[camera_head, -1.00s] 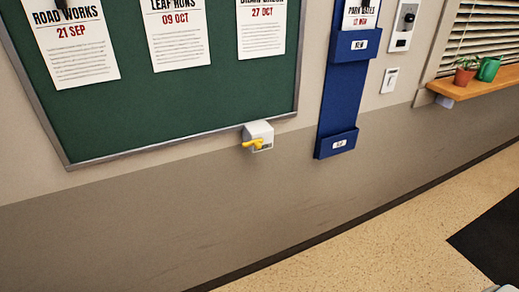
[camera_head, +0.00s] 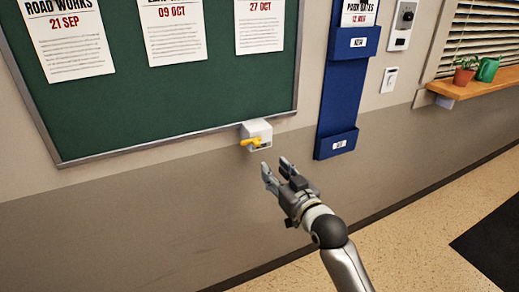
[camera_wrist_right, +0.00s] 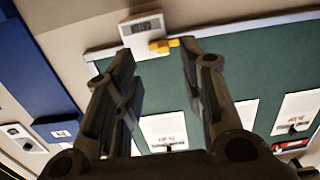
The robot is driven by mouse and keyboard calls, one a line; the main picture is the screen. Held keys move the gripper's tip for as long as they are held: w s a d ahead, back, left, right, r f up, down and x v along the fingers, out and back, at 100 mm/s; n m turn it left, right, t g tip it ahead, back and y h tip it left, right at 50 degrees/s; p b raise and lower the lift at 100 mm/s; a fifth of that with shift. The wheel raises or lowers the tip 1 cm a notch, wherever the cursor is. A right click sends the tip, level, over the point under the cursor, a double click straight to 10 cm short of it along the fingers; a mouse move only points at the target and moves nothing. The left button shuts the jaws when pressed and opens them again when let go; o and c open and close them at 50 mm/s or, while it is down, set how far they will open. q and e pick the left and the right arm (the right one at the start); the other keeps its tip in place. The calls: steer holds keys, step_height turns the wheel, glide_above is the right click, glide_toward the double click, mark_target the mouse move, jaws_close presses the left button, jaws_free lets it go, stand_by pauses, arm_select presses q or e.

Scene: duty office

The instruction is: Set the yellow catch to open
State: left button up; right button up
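The yellow catch (camera_head: 250,142) sits on a small white box (camera_head: 257,130) at the lower edge of the green notice board. Its lever points left in the head view. In the right wrist view the catch (camera_wrist_right: 163,46) shows beyond the fingertips, on the white box (camera_wrist_right: 143,28). My right gripper (camera_head: 276,168) is open and empty, a little below and right of the catch, apart from it. Its two fingers also show spread in the right wrist view (camera_wrist_right: 157,62). My left gripper is not in view.
The green notice board (camera_head: 150,105) with pinned papers fills the upper left. A blue wall holder (camera_head: 335,105) hangs right of the catch. A wooden shelf (camera_head: 480,88) with a potted plant (camera_head: 466,72) and a green can (camera_head: 488,69) stands out at right. The wall below the board is clear.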

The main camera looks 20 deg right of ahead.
mark_target(258, 144)
steer(key=w, duration=0.3)
steer(key=w+r, duration=0.1)
steer(key=w, duration=0.3)
steer(key=w+r, duration=0.1)
steer(key=w, duration=0.2)
steer(key=shift+w+p, duration=0.25)
steer(key=shift+p, duration=0.1)
jaws_close()
